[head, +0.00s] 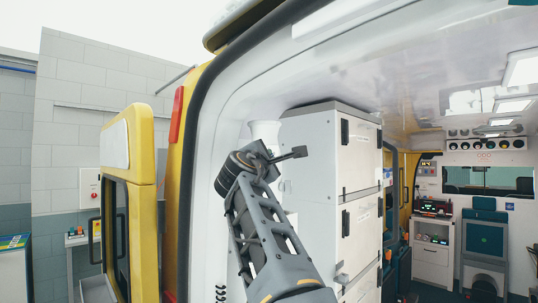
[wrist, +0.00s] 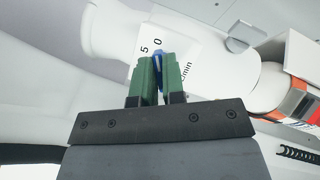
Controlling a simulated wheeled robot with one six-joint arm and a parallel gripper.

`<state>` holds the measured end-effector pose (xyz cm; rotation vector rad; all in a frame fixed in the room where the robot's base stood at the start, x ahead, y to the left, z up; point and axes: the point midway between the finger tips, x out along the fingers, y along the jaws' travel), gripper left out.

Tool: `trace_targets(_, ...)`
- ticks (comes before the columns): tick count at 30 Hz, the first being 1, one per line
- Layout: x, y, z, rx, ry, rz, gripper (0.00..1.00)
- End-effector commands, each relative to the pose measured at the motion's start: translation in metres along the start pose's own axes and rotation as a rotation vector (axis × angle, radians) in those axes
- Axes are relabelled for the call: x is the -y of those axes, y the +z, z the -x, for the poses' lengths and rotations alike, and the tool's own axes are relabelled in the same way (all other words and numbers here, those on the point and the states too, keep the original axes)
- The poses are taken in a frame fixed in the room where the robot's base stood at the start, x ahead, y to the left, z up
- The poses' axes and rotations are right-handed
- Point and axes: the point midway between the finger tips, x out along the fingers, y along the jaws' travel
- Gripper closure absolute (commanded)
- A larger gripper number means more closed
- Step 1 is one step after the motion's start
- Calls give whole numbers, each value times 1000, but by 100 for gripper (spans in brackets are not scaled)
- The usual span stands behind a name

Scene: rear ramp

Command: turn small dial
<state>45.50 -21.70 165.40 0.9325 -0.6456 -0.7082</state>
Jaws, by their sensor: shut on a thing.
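In the wrist view, the green fingers of my gripper (wrist: 158,72) are shut on a small blue dial (wrist: 158,54) with a white mark. Only the dial's top shows between the fingertips; the rest is hidden by them. A white label (wrist: 180,45) behind it carries the figures 5 and 0 and the letters "min". In the head view, my arm reaches up to the wall just inside the ambulance's rear opening. The dial and fingertips cannot be made out there.
A white rounded fitting (wrist: 105,30) lies left of the dial in the wrist view; an orange-and-white cylinder (wrist: 298,92) is to the right. In the head view, a tall white cabinet (head: 330,160) stands close beside my arm. A yellow door (head: 140,190) stands open at left.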

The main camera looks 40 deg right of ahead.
Motion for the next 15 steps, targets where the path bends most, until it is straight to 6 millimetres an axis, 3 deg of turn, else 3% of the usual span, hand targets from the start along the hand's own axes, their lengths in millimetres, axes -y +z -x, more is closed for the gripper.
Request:
trace_targets(7,1,-6,-1,-13,1,-4,100)
trace_targets(8,1,-6,-1,-13,1,-4,89)
trace_targets(15,1,-2,-1,-4,-1,-1,66)
